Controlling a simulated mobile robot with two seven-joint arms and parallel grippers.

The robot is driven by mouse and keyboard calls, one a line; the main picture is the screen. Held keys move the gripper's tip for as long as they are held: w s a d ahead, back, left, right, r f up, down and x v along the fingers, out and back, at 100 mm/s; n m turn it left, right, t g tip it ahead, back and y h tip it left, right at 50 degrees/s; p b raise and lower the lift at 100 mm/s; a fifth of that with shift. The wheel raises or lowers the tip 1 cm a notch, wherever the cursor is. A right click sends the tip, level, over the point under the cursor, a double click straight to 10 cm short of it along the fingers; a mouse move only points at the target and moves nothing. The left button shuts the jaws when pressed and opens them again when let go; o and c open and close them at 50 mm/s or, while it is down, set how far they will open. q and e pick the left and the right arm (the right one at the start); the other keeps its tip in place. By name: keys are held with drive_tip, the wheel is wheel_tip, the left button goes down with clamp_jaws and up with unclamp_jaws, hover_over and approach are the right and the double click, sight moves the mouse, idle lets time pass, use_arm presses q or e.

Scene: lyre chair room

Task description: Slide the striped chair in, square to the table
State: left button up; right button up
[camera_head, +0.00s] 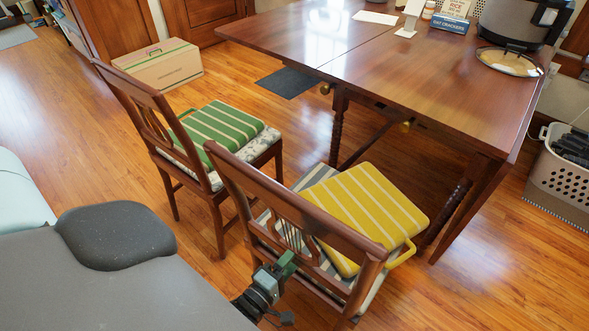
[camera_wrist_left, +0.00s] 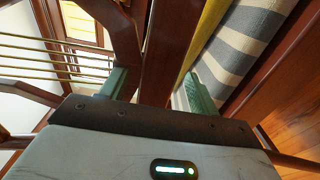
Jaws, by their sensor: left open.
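The near chair (camera_head: 300,205) has a brown wooden frame and a grey-and-white striped seat (camera_head: 318,173), with a yellow striped cushion (camera_head: 365,210) lying on it. It stands at the near side of the wooden table (camera_head: 400,62), its back toward me. My left gripper (camera_head: 284,266) is at the chair's back. In the left wrist view, its green fingers (camera_wrist_left: 158,88) are open on either side of a wooden bar (camera_wrist_left: 160,60) of the chair; I cannot tell whether they touch it. The striped seat (camera_wrist_left: 245,40) shows to the right there. My right gripper is not in view.
A second chair (camera_head: 130,95) with a floral seat and green striped cushion (camera_head: 222,126) stands close on the left. A cardboard box (camera_head: 160,68) is behind it. A laundry basket (camera_head: 560,175) stands right of the table. Floor at the lower right is clear.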

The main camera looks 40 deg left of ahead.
use_arm(q)
drive_tip(key=shift+w, duration=0.2)
drive_tip(key=shift+s, duration=0.1)
clamp_jaws()
